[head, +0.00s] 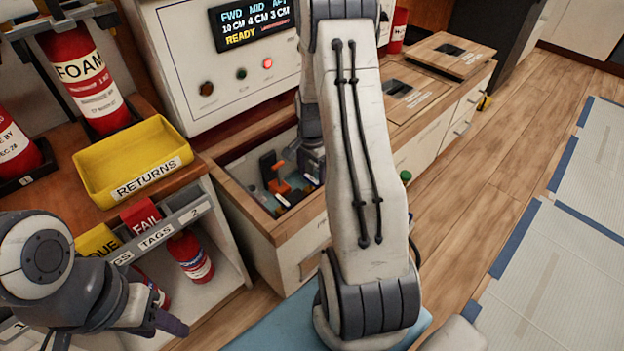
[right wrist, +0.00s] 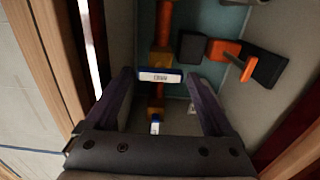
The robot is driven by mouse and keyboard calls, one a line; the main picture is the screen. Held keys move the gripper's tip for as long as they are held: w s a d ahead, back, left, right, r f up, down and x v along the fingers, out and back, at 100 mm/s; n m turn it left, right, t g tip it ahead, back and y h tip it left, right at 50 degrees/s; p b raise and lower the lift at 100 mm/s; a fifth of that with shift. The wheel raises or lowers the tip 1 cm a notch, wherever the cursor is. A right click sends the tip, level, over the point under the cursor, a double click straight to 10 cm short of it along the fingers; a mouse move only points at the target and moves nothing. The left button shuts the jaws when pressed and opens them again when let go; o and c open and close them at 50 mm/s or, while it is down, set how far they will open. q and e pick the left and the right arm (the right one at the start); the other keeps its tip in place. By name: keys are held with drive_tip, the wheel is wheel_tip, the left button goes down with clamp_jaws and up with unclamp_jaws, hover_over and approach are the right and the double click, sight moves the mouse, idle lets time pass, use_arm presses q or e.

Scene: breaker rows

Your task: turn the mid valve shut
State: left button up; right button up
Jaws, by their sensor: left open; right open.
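In the right wrist view, an orange lever (right wrist: 238,56) with dark blocks at its ends lies at the upper right, in an open bay. An orange pipe-like part (right wrist: 165,18) runs down the middle to a small white label plate (right wrist: 160,76), whose text I cannot read surely. My right gripper (right wrist: 158,82) is open, its dark purple fingers on either side of the plate. Which part is the mid valve I cannot tell. In the head view, orange and black parts (head: 275,172) show in the bay, partly hidden by my right arm. My left gripper (head: 168,322) is open and empty at lower left.
The bay's wooden rim (head: 240,205) surrounds the parts closely. A panel display (head: 252,20) reads FWD 10 CM, MID 4 CM, AFT 3 CM, READY. A yellow RETURNS bin (head: 130,160) and extinguishers (head: 88,80) stand left.

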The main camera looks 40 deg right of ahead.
drive_tip(key=shift+f, duration=0.15)
drive_tip(key=c, duration=1.1)
drive_tip(key=shift+r+n+p, duration=0.2)
drive_tip(key=shift+n+p, duration=0.4)
drive_tip(key=shift+p, duration=0.3)
drive_tip(key=n+p, duration=0.6)
drive_tip(key=p, duration=0.1)
drive_tip(key=shift+n, duration=0.3)
drive_tip(key=n+p, duration=0.4)
drive_tip(key=n, duration=0.1)
drive_tip(key=n+p, duration=0.2)
drive_tip(key=n, duration=0.3)
drive_tip(key=shift+f+p, duration=0.1)
drive_tip(key=shift+p, duration=0.3)
drive_tip(key=shift+n, duration=0.3)
drive_tip(key=o, duration=1.1)
